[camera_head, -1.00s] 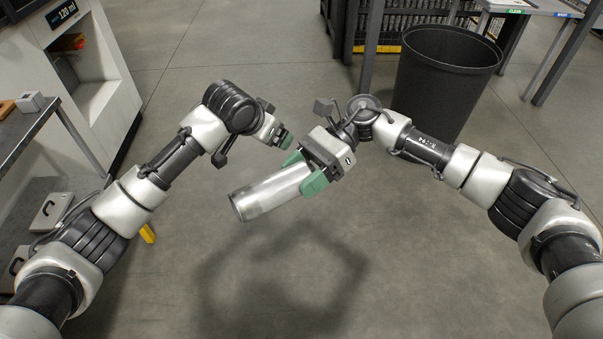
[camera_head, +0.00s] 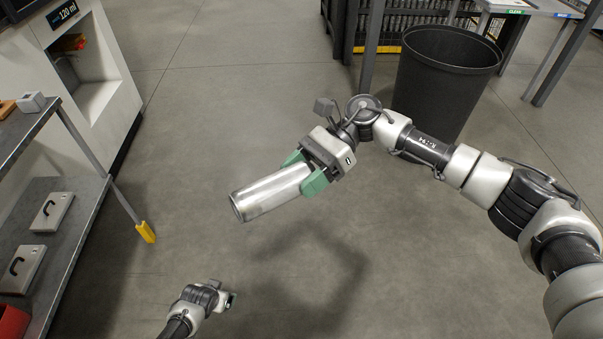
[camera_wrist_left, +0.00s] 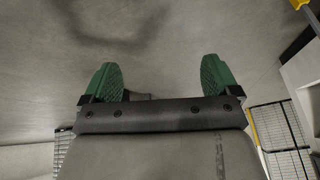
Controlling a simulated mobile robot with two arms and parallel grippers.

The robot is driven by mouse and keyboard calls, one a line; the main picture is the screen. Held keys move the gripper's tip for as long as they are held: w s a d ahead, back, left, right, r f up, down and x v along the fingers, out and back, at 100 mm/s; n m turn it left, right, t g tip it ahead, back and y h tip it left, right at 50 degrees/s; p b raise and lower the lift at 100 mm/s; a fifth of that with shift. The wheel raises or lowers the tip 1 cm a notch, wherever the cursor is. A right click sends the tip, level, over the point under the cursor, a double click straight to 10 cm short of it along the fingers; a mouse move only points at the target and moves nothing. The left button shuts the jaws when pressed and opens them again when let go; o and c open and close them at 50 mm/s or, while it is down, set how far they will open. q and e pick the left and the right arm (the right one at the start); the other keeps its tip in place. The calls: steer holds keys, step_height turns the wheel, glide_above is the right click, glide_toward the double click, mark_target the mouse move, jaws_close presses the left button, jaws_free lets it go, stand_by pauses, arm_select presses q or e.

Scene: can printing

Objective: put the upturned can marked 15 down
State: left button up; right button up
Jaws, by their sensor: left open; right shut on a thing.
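A plain silver can (camera_head: 268,193) is held in my right gripper (camera_head: 309,176) in the head view. Its green fingers are shut around the can's upper right end. The can is tilted, its other end pointing down and left, in the air over the floor. No number mark is readable on it. My left gripper (camera_head: 232,299) is low in the head view, small and apart from the can. In the left wrist view its two green fingers (camera_wrist_left: 160,82) are spread with nothing between them.
A black bin (camera_head: 447,75) stands at the upper right, behind my right arm. A machine with a "120 ml" display (camera_head: 66,13) and a shelf table (camera_head: 25,125) with boxes stand at the left. The floor (camera_head: 240,100) between is clear.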

arm_select(q)
steer(key=s+f+g, duration=0.2)
steer(key=s+f, duration=0.4)
steer(key=s, duration=1.1)
steer(key=s+a+f+n+g, duration=0.1)
steer(key=s+f, duration=0.5)
steer(key=s, duration=1.2)
steer(key=shift+s+g, duration=0.3)
steer(key=shift+g, duration=0.1)
steer(key=shift+f, duration=0.1)
